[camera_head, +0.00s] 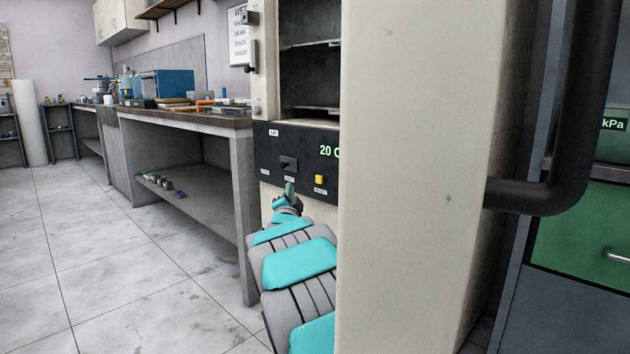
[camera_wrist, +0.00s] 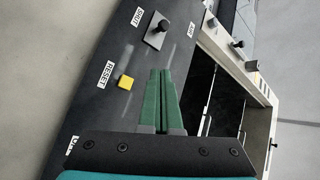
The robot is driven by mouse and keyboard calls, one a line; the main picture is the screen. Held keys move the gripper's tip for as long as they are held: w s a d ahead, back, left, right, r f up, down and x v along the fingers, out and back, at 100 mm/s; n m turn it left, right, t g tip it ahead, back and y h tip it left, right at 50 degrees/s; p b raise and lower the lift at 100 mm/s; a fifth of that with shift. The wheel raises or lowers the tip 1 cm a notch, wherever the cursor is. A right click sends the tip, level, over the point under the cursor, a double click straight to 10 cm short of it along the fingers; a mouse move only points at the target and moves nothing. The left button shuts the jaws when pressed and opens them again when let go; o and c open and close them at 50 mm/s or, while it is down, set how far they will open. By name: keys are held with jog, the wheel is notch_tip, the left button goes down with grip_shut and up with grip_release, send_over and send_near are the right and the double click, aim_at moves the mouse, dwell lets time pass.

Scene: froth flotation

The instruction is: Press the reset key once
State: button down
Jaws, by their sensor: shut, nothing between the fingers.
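In the wrist view the yellow key (camera_wrist: 126,82) lies just left of my gripper (camera_wrist: 160,72). My gripper's green fingers are shut together and empty, pointing toward the panel. In the head view my gripper (camera_head: 289,188) is in front of the panel, left of the yellow key and below a dark switch (camera_head: 288,163). I cannot tell whether the fingertips touch the panel.
The panel belongs to a cream cabinet with an open shelved bay (camera_head: 308,60) above. Its open cream door (camera_head: 420,150) hides the panel's right side. A black knob (camera_wrist: 164,25) stands by the SHUT label. A cluttered workbench (camera_head: 190,116) is at left; the floor in front is clear.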

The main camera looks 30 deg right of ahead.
aim_at(316, 177)
jog(key=shift+d, duration=0.1)
jog(key=w+d, duration=0.1)
jog(key=d, duration=0.1)
jog(key=w+d, duration=0.1)
jog(key=d, duration=0.2)
jog(key=w+d, duration=0.1)
jog(key=d, duration=0.2)
jog(key=shift+d, duration=0.1)
dwell(2.2)
jog(key=shift+w+d, duration=0.1)
jog(key=shift+d, duration=0.2)
jog(key=shift+w+d+b, duration=0.15)
jog(key=shift+d+b, duration=0.3)
dwell(0.7)
jog(key=shift+a, duration=0.1)
jog(key=shift+s+a, duration=0.3)
jog(key=shift+a, duration=0.4)
